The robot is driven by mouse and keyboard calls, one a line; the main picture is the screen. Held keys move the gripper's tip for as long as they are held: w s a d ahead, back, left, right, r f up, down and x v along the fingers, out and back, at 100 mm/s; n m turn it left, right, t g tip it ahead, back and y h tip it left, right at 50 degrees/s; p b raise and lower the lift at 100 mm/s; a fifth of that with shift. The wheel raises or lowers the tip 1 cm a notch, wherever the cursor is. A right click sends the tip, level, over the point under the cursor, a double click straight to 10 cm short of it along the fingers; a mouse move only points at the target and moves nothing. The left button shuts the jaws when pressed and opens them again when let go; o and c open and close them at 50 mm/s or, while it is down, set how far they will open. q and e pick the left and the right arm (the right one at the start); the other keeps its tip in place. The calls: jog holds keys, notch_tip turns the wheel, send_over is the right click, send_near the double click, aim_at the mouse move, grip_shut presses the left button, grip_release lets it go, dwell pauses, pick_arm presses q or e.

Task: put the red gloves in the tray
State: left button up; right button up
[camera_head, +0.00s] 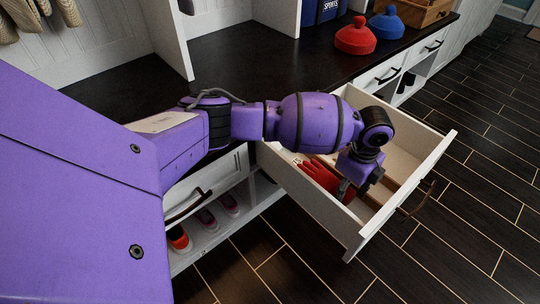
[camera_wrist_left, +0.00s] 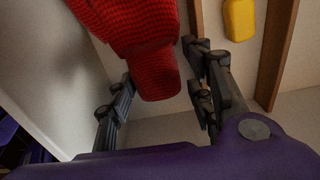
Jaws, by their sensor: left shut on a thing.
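The red gloves (camera_head: 318,180) lie in the open white drawer (camera_head: 290,179), near its left wall. They also show large in the left wrist view (camera_wrist_left: 135,35), with the knitted cuff between my fingers. My left gripper (camera_head: 347,189) reaches down into the drawer and is shut on the red gloves; in the left wrist view its two dark fingers (camera_wrist_left: 158,78) stand on either side of the cuff. The arm hides part of the drawer. I cannot make out a tray for certain. My right gripper is not in view.
Brown wooden dividers (camera_wrist_left: 275,50) run through the drawer, and a yellow object (camera_wrist_left: 239,19) lies between them. A red hat (camera_head: 355,38), a blue hat (camera_head: 386,23) and a wooden box (camera_head: 425,13) stand on the dark bench top (camera_head: 255,55). Shoes (camera_head: 207,219) sit below. The floor at right is clear.

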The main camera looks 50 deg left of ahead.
pick_arm(q)
jog(key=shift+f, duration=0.35)
jog(key=o, duration=1.2)
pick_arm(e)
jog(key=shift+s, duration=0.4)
pick_arm(q)
jog(key=shift+r, duration=0.15)
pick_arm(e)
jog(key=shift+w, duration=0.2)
pick_arm(q)
jog(key=shift+w+r, duration=0.1)
jog(key=shift+r, duration=0.05)
notch_tip(320, 180, up, 7)
jog(key=p, duration=0.2)
jog(key=shift+p, duration=0.3)
notch_tip(320, 180, up, 6)
jog(key=shift+f+p, duration=0.1)
jog(key=shift+p, duration=1)
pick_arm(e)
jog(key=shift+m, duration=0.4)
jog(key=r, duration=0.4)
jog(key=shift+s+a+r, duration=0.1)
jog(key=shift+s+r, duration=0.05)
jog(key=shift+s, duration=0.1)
